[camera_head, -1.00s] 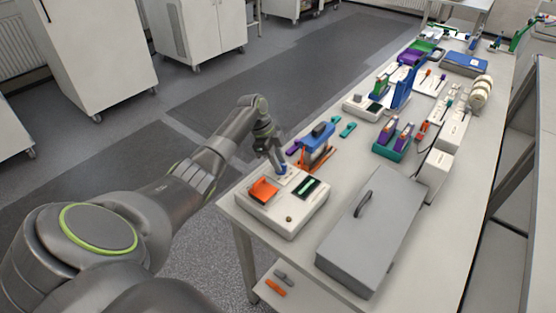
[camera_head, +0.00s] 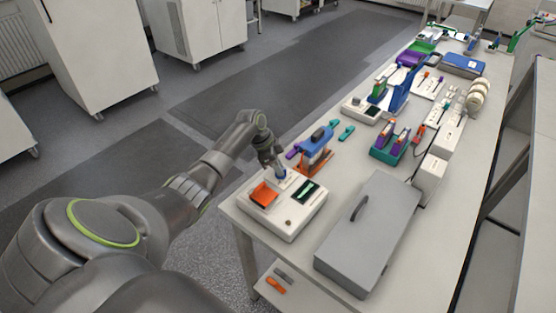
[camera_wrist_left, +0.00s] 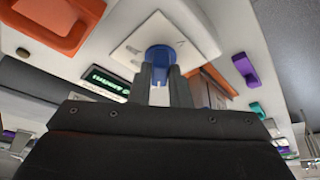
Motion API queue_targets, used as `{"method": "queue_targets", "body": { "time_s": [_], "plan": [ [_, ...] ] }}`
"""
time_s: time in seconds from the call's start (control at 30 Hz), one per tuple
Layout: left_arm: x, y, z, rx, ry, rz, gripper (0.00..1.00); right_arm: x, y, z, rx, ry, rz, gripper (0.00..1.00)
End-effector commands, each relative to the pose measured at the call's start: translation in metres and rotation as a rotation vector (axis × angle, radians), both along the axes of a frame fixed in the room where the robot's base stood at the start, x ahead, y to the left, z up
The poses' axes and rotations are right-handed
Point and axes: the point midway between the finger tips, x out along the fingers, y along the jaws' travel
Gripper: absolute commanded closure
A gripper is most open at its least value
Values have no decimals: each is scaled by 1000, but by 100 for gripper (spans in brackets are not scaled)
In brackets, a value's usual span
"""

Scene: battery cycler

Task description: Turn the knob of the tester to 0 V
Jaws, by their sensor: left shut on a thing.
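The tester (camera_head: 284,222) is a cream box at the near end of the table, with an orange tray on its top left and a dark display (camera_head: 306,192) with green characters. In the left wrist view the display (camera_wrist_left: 108,80) is lit, but I cannot read its text. The blue knob (camera_wrist_left: 160,55) stands on a white plate with small marks. My left gripper (camera_wrist_left: 165,80) is shut on the knob, a finger at each side. In the head view the gripper (camera_head: 280,174) reaches down to the tester's far side. The knob's setting is hidden. My right gripper is not in view.
A grey case (camera_head: 370,235) with a handle stands right of the tester. A blue and orange stand (camera_head: 316,150) is close behind the gripper. Purple and teal pieces lie beside it. More instruments fill the table's far part.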

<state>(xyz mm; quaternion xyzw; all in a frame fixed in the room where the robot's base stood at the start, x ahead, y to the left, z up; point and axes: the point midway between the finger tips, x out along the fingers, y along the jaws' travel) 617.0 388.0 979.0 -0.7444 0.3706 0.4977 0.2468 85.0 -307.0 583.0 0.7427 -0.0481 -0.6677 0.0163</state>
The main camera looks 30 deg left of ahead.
Motion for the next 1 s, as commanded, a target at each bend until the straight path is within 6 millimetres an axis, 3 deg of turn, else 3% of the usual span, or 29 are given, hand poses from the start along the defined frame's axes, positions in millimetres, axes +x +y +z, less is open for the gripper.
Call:
{"method": "queue_targets", "body": {
  "time_s": [0.1,0.4,1.0],
  "plan": [
    [0,-1,6,0,-3,90,100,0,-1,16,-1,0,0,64],
    [-1,-2,4,0,-3,263,100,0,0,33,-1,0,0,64],
    [-1,-2,2,2,-5,339,100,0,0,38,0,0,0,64]
  ]
}}
